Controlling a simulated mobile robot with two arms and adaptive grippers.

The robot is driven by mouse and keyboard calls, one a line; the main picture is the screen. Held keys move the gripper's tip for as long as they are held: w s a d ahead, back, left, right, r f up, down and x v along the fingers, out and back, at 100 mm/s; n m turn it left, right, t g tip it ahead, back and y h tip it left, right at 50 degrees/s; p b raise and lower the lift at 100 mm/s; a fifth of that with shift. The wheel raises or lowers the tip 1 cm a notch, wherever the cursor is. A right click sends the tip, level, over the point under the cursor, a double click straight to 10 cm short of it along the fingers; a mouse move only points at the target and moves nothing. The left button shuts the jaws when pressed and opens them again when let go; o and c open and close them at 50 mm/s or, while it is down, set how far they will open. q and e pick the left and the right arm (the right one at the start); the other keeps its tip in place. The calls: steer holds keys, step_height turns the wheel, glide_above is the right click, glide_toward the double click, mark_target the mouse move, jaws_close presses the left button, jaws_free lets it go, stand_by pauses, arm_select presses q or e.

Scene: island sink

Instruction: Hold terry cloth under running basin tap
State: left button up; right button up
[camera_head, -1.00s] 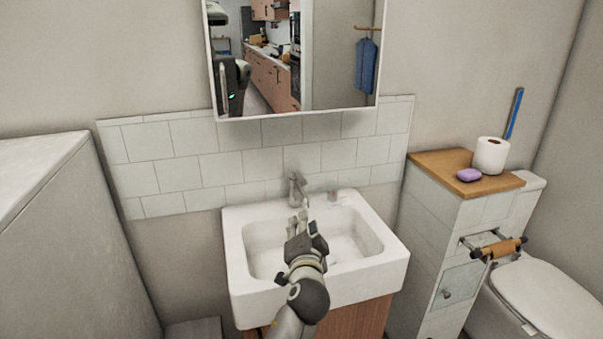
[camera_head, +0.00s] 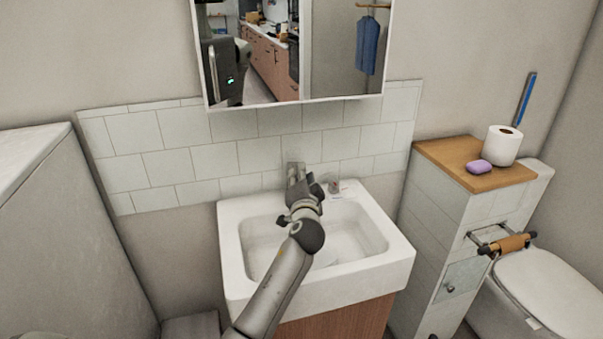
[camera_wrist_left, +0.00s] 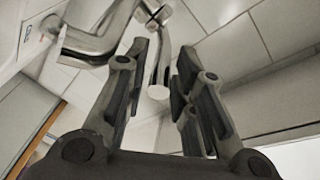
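A metal basin tap (camera_head: 296,168) stands at the back of the white sink (camera_head: 235,275). My left gripper (camera_head: 298,183) is at the tap and hides most of it. In the left wrist view my left gripper (camera_wrist_left: 158,72) is open, with a finger on either side of a metal tap part (camera_wrist_left: 160,65). I cannot tell whether the fingers touch it. No running water shows. A blue cloth (camera_head: 367,46) hangs from a wooden rack in the mirror reflection; I cannot tell whether it is the terry cloth. My right gripper is out of view.
A mirror (camera_head: 340,95) hangs above the tiled splashback (camera_head: 180,155). At right, a tiled cabinet with a wooden top (camera_head: 440,155) holds purple soap (camera_head: 479,167) and a paper roll (camera_head: 503,145). A toilet (camera_head: 545,290) stands beyond it. The visible basin looks empty.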

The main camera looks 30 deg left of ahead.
arm_select(q)
steer(key=shift+w+a, duration=0.35)
steer(key=shift+w, duration=0.15)
steer(key=shift+w+a, duration=0.15)
steer(key=shift+w, duration=0.05)
steer(key=c, duration=0.4)
jaws_close()
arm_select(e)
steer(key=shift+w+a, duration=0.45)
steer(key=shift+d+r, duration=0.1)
